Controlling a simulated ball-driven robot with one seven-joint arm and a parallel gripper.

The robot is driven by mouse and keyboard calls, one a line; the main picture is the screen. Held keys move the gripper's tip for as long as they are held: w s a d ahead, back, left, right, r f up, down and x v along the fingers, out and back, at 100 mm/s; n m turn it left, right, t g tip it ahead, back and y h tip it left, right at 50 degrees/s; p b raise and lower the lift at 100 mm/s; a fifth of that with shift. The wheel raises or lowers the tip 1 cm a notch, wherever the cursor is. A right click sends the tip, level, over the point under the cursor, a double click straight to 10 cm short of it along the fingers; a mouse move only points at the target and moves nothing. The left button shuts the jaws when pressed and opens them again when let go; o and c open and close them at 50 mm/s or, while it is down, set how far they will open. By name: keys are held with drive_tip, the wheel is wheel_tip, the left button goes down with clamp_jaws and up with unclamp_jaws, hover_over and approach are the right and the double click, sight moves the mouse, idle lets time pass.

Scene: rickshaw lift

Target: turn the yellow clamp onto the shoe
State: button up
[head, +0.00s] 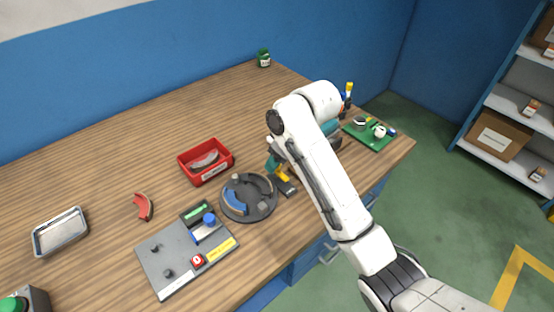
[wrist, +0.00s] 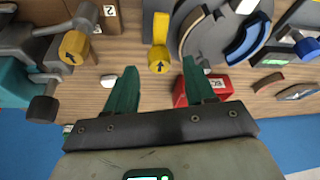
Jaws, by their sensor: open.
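A yellow clamp (wrist: 160,45) with a black arrow on its round end shows in the wrist view, beside the grey round plate (wrist: 205,42). In the head view the yellow clamp (head: 283,174) is partly hidden by my arm. The plate (head: 262,212) bears a blue curved shoe (head: 235,201) and a darker grey curved piece. The blue shoe (wrist: 247,40) is right of the clamp in the wrist view. My gripper (wrist: 160,78) is open and empty, its green fingertips apart below the clamp's round end in the picture, with no contact visible.
A second yellow knob (wrist: 74,46) with an arrow sits left, by a grey-and-teal device. A red bin (head: 206,172), a loose red curved piece (head: 143,206), a grey board (head: 160,266) with a blue knob and red lock, and a metal tray (head: 60,232) lie on the table.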

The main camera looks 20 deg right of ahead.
drive_tip(key=shift+x, duration=0.85)
clamp_jaws()
